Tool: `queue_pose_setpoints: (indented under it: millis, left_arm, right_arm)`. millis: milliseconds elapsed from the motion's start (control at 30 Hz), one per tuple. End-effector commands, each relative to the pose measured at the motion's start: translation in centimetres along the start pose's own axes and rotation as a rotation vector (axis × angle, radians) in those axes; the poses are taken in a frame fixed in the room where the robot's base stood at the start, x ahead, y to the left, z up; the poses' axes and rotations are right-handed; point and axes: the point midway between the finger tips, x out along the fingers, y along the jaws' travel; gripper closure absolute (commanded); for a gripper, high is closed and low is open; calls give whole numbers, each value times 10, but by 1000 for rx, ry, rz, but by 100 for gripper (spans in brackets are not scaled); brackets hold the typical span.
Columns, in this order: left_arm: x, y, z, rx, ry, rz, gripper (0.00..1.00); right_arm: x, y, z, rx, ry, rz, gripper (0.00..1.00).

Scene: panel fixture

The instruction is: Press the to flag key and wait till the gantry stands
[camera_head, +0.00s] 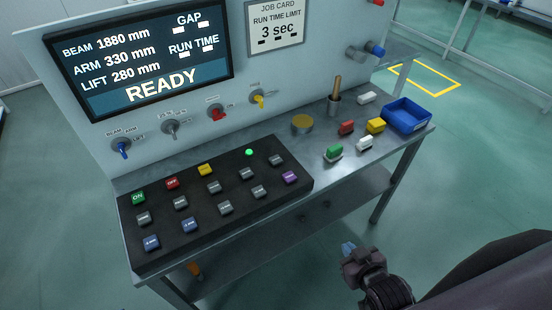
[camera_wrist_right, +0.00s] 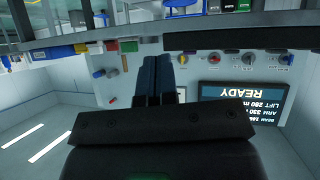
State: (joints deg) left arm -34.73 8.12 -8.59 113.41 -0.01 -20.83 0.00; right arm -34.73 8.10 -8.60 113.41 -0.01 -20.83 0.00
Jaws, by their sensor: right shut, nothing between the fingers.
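The key panel (camera_head: 236,213) is a black box on the steel bench with several coloured keys: a green ON key (camera_head: 138,198), a red OFF key (camera_head: 172,183), a yellow key (camera_head: 205,170), a purple key (camera_head: 290,177), blue keys and grey keys. Most labels are too small to read, so I cannot tell which is the to flag key. The screen (camera_head: 140,55) reads BEAM 1880 mm, ARM 330 mm, LIFT 280 mm and READY. I cannot make out a gantry. My right gripper (camera_head: 348,248) is shut and empty, right of the bench's front edge, apart from the keys. My left gripper is out of view.
A green lamp (camera_head: 249,152) is lit on the panel. A job card (camera_head: 276,27) gives a run time limit of 3 sec. Knobs line the board. A brass disc (camera_head: 302,122), small coloured blocks and a blue bin (camera_head: 408,117) stand at the right. Open floor lies beyond.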

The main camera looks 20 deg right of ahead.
Motion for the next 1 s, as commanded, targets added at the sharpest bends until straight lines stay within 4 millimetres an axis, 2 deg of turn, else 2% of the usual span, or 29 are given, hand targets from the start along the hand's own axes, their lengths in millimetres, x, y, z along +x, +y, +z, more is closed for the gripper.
queue_pose_setpoints:
  millis: [300,467,567,767,1000]
  left_arm:
    - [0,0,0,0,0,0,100]
    - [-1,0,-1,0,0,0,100]
    - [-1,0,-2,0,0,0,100]
    - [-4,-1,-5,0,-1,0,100]
    - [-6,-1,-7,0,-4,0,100]
  right_arm:
    - [1,1,-2,-3,2,0,100]
    - [9,0,-18,-8,32,-5,100]
    - [20,0,-42,-23,77,-13,100]
    - [51,-10,-113,-82,200,-53,100]
    - [83,-21,-196,-294,350,-40,100]
